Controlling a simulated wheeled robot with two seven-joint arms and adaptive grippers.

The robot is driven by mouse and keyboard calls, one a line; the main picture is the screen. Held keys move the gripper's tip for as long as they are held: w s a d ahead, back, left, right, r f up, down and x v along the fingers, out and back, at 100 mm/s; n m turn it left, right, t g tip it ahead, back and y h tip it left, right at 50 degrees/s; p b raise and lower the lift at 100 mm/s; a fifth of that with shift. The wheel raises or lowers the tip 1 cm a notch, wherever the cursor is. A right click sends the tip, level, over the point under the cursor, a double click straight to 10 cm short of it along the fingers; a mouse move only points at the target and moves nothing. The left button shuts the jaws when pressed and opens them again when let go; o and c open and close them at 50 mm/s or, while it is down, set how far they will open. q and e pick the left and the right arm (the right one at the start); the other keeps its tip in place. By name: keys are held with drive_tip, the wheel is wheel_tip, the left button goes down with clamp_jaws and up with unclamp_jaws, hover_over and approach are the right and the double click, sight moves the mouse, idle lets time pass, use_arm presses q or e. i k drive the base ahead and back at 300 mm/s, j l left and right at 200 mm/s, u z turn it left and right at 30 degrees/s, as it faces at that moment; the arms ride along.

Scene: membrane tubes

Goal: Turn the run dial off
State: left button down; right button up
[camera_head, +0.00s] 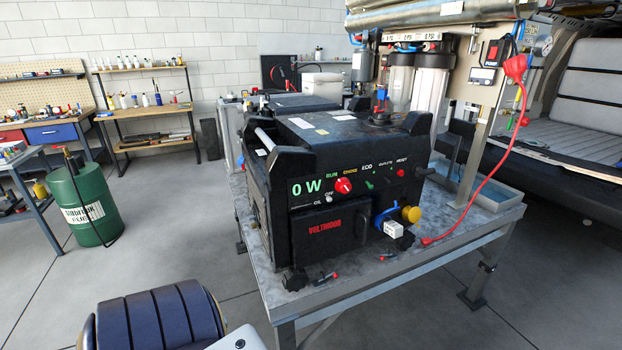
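The run dial (343,186) is a small red knob with a light mark on the front panel of a black generator (330,228). The words RUN, CHOKE and OFF are printed around it; the exact setting of its pointer is too small to tell. A green display (306,187) left of the dial reads 0 W. The generator stands on a grey metal table (262,283). Neither of my grippers shows in this view. A dark, ribbed, rounded part of mine with a white piece shows at the bottom left, well below the panel.
A yellow knob (411,214) and a white plug (393,229) stick out at the panel's lower right. A green barrel (86,205) stands at the left. The floor before the table is clear.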

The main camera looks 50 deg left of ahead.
sight(343, 185)
drive_tip(key=u, duration=0.5)
drive_tip(key=k+l+u, duration=0.1)
drive_tip(key=u, duration=0.4)
drive_tip(key=k+u, duration=0.1)
drive_tip(key=u, duration=0.35)
